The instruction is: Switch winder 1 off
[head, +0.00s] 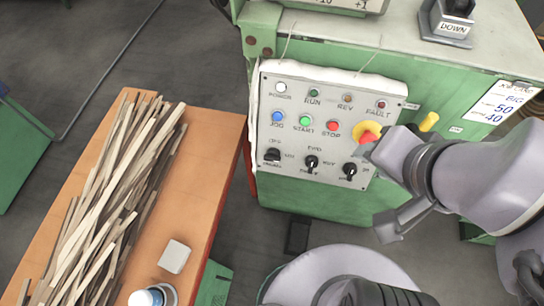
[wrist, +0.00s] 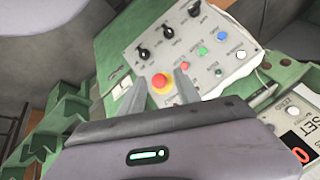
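The control panel (head: 330,110) is a pale plate on the green winder (head: 420,80), with labelled lamps, push buttons and black rotary knobs. A red mushroom button on a yellow collar (head: 367,132) is at the panel's right side, partly behind my gripper. It also shows in the wrist view (wrist: 160,84). My gripper (wrist: 158,76) is open and empty, its two fingers either side of that button in the picture; I cannot tell whether they touch it. The green START button (head: 305,120) and red STOP button (head: 332,126) are to its left in the head view. No winder number is readable.
A wooden table (head: 205,165) with a pile of thin strips (head: 105,190), a white block (head: 174,256) and a bottle (head: 150,297) stands at left. A grey DOWN pedal (head: 447,22) is on top of the machine. Bare floor lies between table and machine.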

